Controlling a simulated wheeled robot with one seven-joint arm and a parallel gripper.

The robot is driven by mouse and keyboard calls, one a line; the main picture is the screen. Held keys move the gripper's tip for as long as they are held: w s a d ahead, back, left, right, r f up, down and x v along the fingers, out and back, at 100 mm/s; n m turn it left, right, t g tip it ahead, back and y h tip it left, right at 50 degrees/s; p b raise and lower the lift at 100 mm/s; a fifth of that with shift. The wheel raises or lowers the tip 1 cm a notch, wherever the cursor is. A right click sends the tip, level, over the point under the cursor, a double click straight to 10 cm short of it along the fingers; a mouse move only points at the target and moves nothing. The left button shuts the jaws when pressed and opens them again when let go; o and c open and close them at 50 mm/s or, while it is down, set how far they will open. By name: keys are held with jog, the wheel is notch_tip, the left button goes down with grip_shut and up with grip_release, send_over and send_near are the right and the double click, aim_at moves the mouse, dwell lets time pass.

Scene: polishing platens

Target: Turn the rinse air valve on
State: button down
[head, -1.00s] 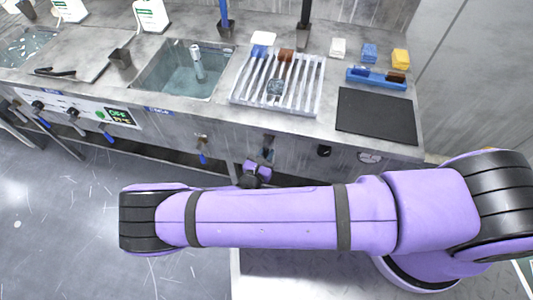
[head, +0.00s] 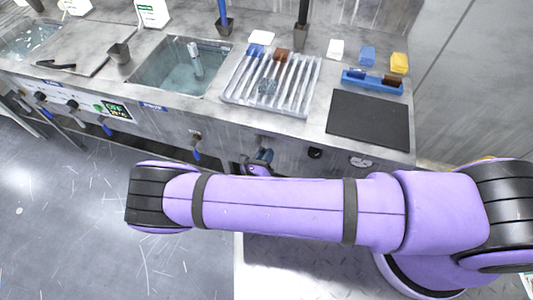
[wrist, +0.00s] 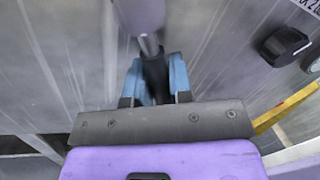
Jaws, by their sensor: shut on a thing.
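My gripper (wrist: 156,78) is shut on a dark valve handle (wrist: 154,72) in the wrist view, with one light blue finger on each side. A metal stem joins the handle to a pale rounded part (wrist: 143,12) at the top edge. In the head view, my gripper (head: 263,156) is small at the counter's front panel, below the slatted rack, and partly hidden by my purple arm. The valve's label is not readable, and its exact turn angle cannot be told.
Another valve with a blue handle (head: 196,151) hangs to the left, with more farther left. A black knob (head: 315,153) sits to the right on the same panel; a black knob (wrist: 283,46) also shows in the wrist view. The floor at left is clear.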

jog(key=n, duration=0.1)
jog(key=d+r+n, duration=0.1)
jog(key=n, duration=0.1)
jog(key=shift+s+t, duration=0.2)
jog(key=shift+t, duration=0.2)
jog(key=n, duration=0.1)
jog(key=d+r+n, duration=0.1)
jog(key=n, duration=0.1)
jog(key=shift+s+t+y, duration=0.15)
jog(key=shift+t+y, duration=0.15)
jog(key=shift+y, duration=0.1)
jog(key=shift+s+d+r+n+t+y, duration=0.2)
jog(key=shift+r+n, duration=0.25)
jog(key=shift+n, duration=0.7)
jog(key=shift+w+d+r+n+t+y, duration=0.2)
jog(key=shift+r+n, duration=0.25)
jog(key=shift+n, duration=0.65)
jog(key=shift+s+d+r+n+t+y, duration=0.1)
jog(key=shift+s+r+n+y, duration=0.25)
jog(key=shift+n, duration=0.8)
jog(key=shift+w+r, duration=0.1)
jog(key=shift+w, duration=0.05)
jog(key=c, duration=1)
grip_release()
jog(key=shift+c, duration=0.2)
jog(key=shift+h, duration=0.25)
